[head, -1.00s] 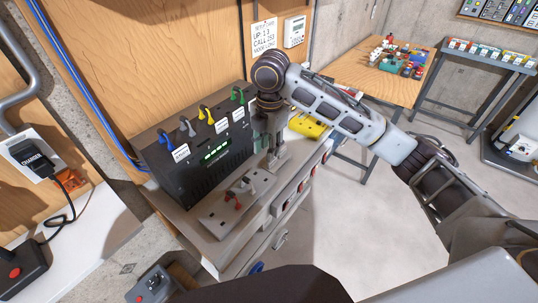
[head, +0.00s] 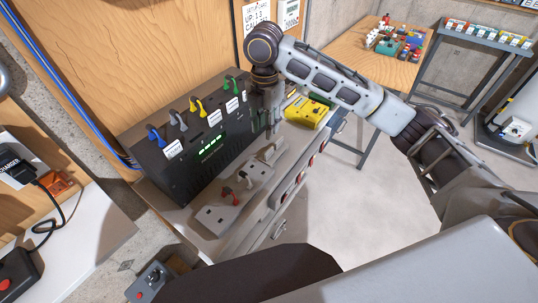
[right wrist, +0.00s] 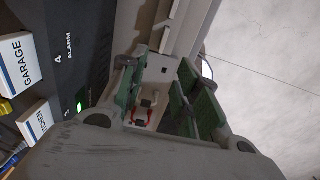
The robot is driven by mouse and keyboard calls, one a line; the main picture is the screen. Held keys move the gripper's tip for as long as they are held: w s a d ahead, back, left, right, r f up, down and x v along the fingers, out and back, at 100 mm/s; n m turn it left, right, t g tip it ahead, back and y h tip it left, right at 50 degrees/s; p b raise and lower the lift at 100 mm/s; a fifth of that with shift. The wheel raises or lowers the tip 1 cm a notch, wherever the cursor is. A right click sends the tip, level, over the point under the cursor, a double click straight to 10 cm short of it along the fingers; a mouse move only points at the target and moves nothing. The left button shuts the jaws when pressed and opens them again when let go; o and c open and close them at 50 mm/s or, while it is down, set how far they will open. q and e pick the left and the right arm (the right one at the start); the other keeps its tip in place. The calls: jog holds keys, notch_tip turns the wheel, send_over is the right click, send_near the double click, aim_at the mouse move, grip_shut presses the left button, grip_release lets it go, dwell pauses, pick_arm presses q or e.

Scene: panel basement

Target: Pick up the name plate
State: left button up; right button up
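White name plates sit on the front of a black box with a green display (head: 205,150). One is below the blue plug (head: 174,149), and two more are further right, under the yellow plug (head: 215,117) and green plug (head: 232,106). In the right wrist view one plate reads GARAGE (right wrist: 20,62) and another, partly cut off, appears to read KITCHEN (right wrist: 40,121). My right gripper (head: 271,125) points down at the box's right end. Its green-padded fingers (right wrist: 165,95) are apart with nothing held between them. My left gripper is not in view.
A yellow case (head: 307,112) stands behind the gripper. A charger (head: 20,172) is at the left, and a wooden table (head: 375,62) stands at the back.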

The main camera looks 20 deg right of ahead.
aim_at(267, 153)
jog(key=shift+f, duration=3.55)
jog(key=shift+d+f+p, duration=0.2)
jog(key=shift+f+p, duration=0.35)
jog(key=shift+f, duration=2.05)
grip_shut()
